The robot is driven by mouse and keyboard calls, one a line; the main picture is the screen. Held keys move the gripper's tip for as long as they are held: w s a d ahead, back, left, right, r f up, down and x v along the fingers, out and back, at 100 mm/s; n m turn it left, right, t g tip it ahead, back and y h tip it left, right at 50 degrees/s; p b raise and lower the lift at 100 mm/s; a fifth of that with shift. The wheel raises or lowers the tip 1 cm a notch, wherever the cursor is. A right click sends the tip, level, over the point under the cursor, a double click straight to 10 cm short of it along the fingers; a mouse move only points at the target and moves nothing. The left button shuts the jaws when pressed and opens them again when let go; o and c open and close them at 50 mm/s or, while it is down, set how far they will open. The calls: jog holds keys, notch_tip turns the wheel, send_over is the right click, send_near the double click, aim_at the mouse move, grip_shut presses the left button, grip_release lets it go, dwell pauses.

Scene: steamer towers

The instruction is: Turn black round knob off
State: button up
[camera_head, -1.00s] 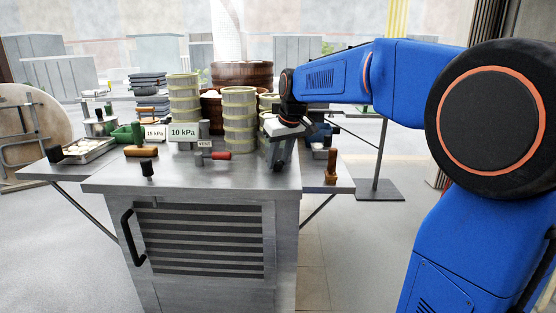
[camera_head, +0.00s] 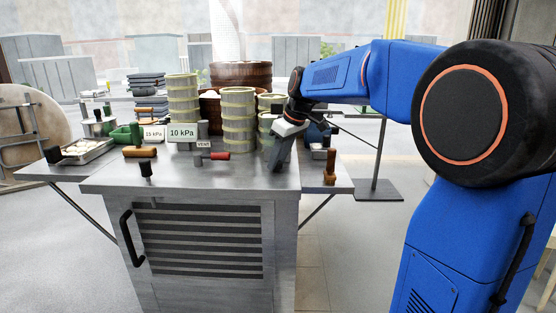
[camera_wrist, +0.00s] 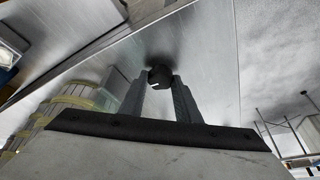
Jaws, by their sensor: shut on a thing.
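The black round knob (camera_wrist: 160,76) shows in the wrist view, with a small pale mark on its face. It stands out from a brushed metal surface. My gripper (camera_wrist: 160,84) has one grey finger on each side of the knob and is shut on it. In the head view my gripper (camera_head: 274,166) reaches down, tilted, to the right part of the steel counter (camera_head: 230,180). The knob cannot be made out there; the fingers seem to hide it.
Stacked steamers (camera_head: 238,120) stand just left of my gripper. A brown-handled lever (camera_head: 331,167) is at its right, on the side shelf. The counter's front right is clear.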

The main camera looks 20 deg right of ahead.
jog(key=o, duration=1)
jog(key=shift+o, duration=0.2)
jog(key=v, duration=1.7)
jog(key=shift+r, duration=0.25)
jog(key=shift+a, duration=0.1)
